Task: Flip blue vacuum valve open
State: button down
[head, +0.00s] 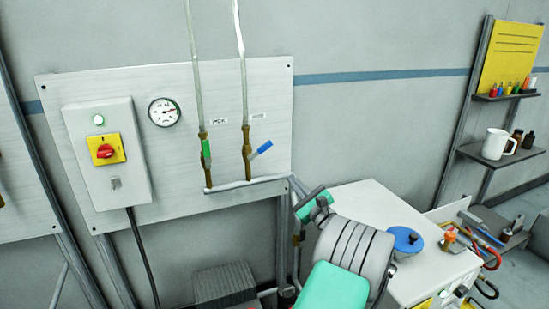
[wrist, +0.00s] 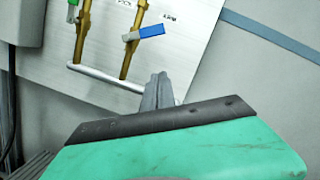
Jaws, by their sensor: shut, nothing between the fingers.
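The blue valve handle (head: 261,150) sits on the right brass valve (head: 247,152) of the white wall panel, tilted up to the right from its pipe. In the wrist view the blue handle (wrist: 143,33) points sideways across the brass pipe, just beyond the fingers. A green handle (head: 206,150) on the left valve lies along its pipe; part of it shows in the wrist view (wrist: 72,12). My gripper (wrist: 158,82) is shut and empty, below and slightly right of the blue handle, apart from it. In the head view my arm largely hides the fingers.
A grey control box (head: 107,152) with a red knob and a round gauge (head: 164,112) are on the panel's left. A horizontal pipe (head: 243,184) runs below the valves. A white cabinet (head: 375,208) with a blue-lidded item (head: 405,240) stands right.

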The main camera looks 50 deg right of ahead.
aim_at(265, 147)
jog(key=shift+s+d, duration=0.1)
jog(key=shift+s, duration=0.05)
jog(key=shift+r, duration=0.1)
jog(key=w+d+r+p, duration=0.1)
jog(key=w+r, duration=0.4)
jog(key=w, duration=0.5)
jog(key=shift+d+r, duration=0.2)
jog(key=shift+d, duration=0.3)
jog(key=shift+d+r, duration=0.1)
